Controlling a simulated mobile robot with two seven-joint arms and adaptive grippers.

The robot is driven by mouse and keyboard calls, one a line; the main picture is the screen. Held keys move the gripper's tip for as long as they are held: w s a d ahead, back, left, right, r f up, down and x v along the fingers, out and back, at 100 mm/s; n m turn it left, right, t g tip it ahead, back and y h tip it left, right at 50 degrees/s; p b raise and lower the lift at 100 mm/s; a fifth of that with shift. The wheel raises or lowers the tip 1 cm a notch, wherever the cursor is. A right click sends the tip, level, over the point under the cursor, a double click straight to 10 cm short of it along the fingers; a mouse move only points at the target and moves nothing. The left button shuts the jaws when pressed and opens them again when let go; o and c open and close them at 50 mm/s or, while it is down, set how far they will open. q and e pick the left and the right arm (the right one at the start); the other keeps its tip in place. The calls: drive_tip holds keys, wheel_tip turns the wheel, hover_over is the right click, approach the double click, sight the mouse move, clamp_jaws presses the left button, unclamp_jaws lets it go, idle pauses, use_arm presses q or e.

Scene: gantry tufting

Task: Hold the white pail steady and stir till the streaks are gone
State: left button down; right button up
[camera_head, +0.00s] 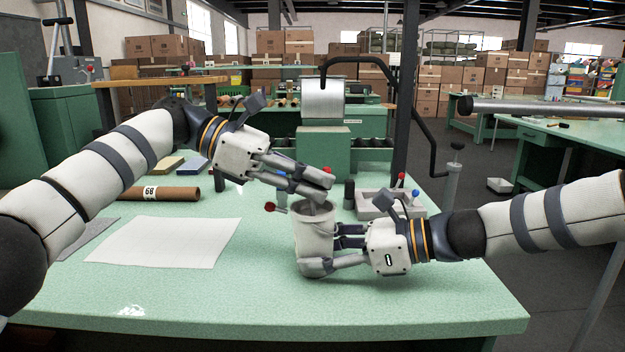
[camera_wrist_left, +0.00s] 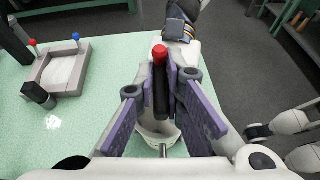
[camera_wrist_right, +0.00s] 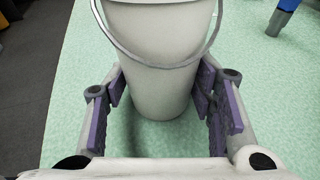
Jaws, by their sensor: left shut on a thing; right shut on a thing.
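The white pail (camera_head: 313,232) stands on the green table. My right gripper (camera_head: 328,252) comes from the right with its fingers on either side of the pail's lower part. In the right wrist view the pail (camera_wrist_right: 158,50) stands between the pads, its wire bail hanging across the near side. My left gripper (camera_head: 322,188) is above the pail's mouth, shut on a dark-handled stirrer (camera_wrist_left: 161,95) with a red end. Its metal rod enters the pail. The fingers hide most of the pail's inside, so I cannot make out streaks.
A grey tray (camera_head: 377,205) and a dark cylinder (camera_head: 349,194) stand behind the pail. A red knob (camera_head: 270,207) shows left of it. White paper (camera_head: 165,242) and a brown roll (camera_head: 158,194) lie left. The table's front is clear.

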use_arm(q)
drive_tip(key=shift+s+f, duration=0.1)
drive_tip(key=shift+f, duration=0.1)
idle(0.6)
drive_tip(key=c, duration=1.7)
unclamp_jaws()
drive_tip(key=shift+r, duration=0.1)
